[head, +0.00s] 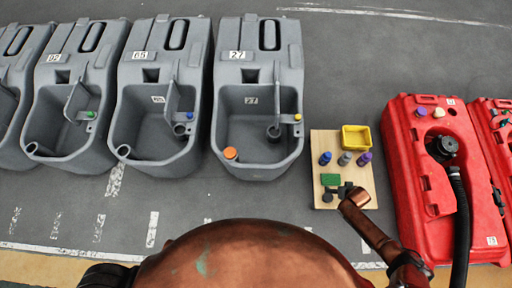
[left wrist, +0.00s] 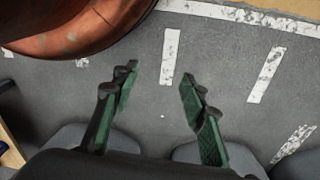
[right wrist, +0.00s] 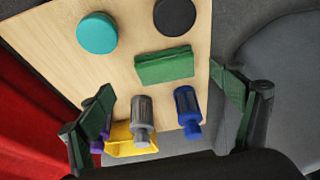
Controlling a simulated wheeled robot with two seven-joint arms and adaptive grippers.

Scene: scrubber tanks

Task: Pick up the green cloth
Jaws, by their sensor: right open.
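The green cloth (head: 330,179) is a small folded block lying flat on the light wooden board (head: 325,142). In the right wrist view the cloth (right wrist: 165,64) lies ahead of my right gripper (right wrist: 168,92), roughly centred between its fingers. The right gripper (head: 340,191) is open and empty, over the near part of the board; it is apart from the cloth as far as I can see. My left gripper (left wrist: 158,82) is open and empty above the grey floor, away from the board.
The board also holds blue (right wrist: 187,108), grey (right wrist: 142,116) and purple bottles (head: 365,158), a yellow bin (head: 356,137), a teal disc (right wrist: 97,33) and a black disc (right wrist: 175,16). Grey tanks (head: 258,95) stand left, red tanks (head: 435,170) right. Floor in front is clear.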

